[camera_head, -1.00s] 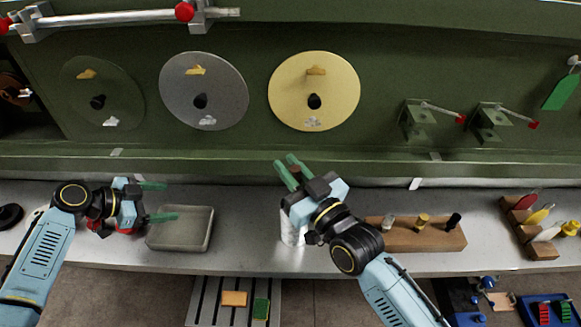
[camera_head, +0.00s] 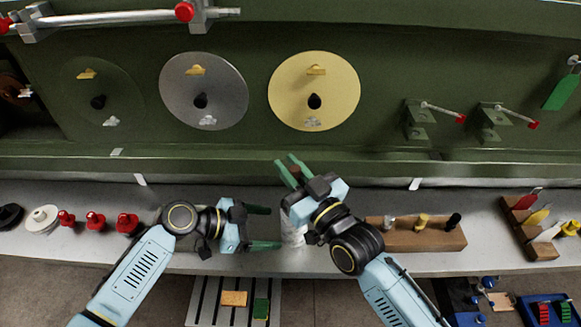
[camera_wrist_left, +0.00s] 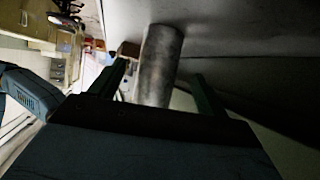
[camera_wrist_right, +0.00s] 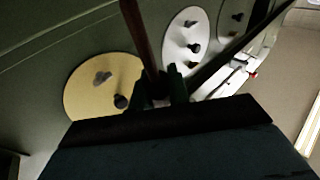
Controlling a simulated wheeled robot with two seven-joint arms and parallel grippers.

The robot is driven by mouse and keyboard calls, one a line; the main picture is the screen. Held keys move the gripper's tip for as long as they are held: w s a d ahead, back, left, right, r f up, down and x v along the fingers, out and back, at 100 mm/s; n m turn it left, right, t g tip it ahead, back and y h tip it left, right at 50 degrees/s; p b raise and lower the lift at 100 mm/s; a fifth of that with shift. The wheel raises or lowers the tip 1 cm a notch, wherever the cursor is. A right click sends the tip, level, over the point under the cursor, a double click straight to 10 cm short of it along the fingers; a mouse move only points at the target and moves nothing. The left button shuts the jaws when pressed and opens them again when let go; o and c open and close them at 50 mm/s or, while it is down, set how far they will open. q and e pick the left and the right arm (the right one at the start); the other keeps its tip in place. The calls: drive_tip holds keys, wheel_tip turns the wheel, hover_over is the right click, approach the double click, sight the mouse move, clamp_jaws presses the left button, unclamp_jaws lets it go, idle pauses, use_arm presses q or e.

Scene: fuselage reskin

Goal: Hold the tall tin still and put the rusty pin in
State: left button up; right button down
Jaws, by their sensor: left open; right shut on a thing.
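The tall tin (camera_head: 291,236) is a pale upright cylinder on the bench, partly hidden by my right gripper and wrist. In the left wrist view the tin (camera_wrist_left: 160,62) stands grey between the two fingers, with gaps on both sides. My left gripper (camera_head: 273,228) is open, its fingertips close to the tin's left side. My right gripper (camera_head: 288,163) is shut on the rusty pin, above and behind the tin. The rusty pin (camera_wrist_right: 141,38) shows as a brown rod in the right wrist view. The tin's mouth is hidden in the head view.
A wooden block (camera_head: 430,240) with several small pegs stands right of the tin. Several red knobbed pieces (camera_head: 96,221) and a white spool (camera_head: 42,219) sit at the left. A green panel with a yellow disc (camera_head: 340,85) rises behind the bench.

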sight(282, 228)
use_arm(q)
drive_tip(key=shift+x, duration=3.5)
drive_tip(key=c, duration=0.7)
drive_tip(key=shift+c, duration=0.2)
